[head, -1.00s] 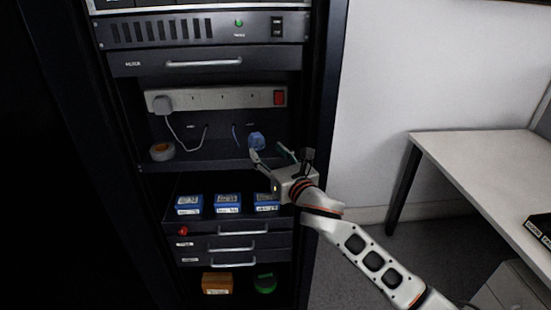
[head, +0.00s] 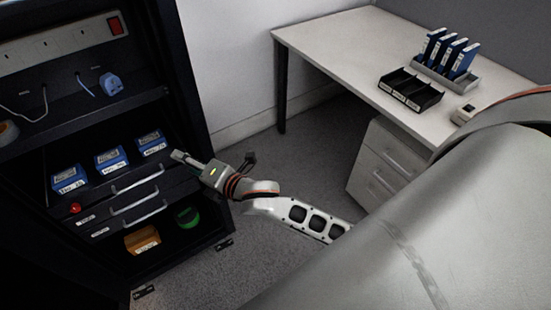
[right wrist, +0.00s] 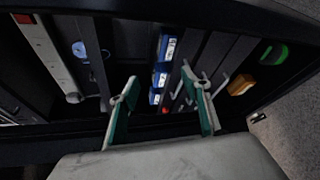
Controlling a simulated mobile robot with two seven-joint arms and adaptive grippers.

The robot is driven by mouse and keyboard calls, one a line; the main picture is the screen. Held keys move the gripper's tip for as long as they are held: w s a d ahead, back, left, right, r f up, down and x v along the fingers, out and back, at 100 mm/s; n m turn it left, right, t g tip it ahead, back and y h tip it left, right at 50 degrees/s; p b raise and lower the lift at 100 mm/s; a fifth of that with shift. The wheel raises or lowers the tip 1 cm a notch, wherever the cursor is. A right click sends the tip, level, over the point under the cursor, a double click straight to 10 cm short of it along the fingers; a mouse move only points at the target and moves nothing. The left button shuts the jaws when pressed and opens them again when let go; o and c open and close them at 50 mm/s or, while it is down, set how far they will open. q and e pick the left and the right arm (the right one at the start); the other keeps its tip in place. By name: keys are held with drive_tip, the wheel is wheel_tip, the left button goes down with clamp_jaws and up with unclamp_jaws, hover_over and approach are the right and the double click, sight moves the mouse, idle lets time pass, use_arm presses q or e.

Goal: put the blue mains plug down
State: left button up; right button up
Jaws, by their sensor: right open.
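The blue mains plug (head: 111,84) rests on the rack shelf (head: 62,122) below the power strip, with a thin cable running from it to the back panel. It also shows in the right wrist view (right wrist: 80,50), left of the fingers. My right gripper (head: 212,160) is open and empty, apart from the plug, lower and to its right, at the rack's right front edge. Its two green-padded fingers stand wide apart in the right wrist view (right wrist: 163,95). My left gripper is in neither view.
The power strip (head: 60,46) has a red switch. Several blue boxes (head: 110,158) stand on a lower level, above drawers with handles (head: 138,205). An orange box (head: 142,240) and a green roll (head: 188,215) lie below. A desk (head: 345,42) stands right; floor between is clear.

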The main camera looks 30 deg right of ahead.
drive_tip(key=s+d+f+m+g+h, duration=0.1)
drive_tip(key=s+d+f+m, duration=0.4)
drive_tip(key=s+f+m, duration=0.4)
drive_tip(key=s+d+f+m+g+h, duration=0.2)
drive_tip(key=s+d+f+m, duration=0.4)
drive_tip(key=s, duration=1)
wheel_tip(320, 180, down, 4)
drive_tip(key=m, duration=0.6)
drive_tip(key=shift+s+d+r, duration=0.15)
use_arm(q)
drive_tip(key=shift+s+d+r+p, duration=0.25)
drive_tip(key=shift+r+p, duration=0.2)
drive_tip(key=shift+p, duration=0.55)
use_arm(e)
drive_tip(key=shift+s+a+r+g, duration=0.2)
drive_tip(key=shift+a+r+g, duration=0.1)
drive_tip(key=shift+r, duration=0.35)
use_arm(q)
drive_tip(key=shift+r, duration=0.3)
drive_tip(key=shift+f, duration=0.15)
use_arm(e)
drive_tip(key=shift+d, duration=0.1)
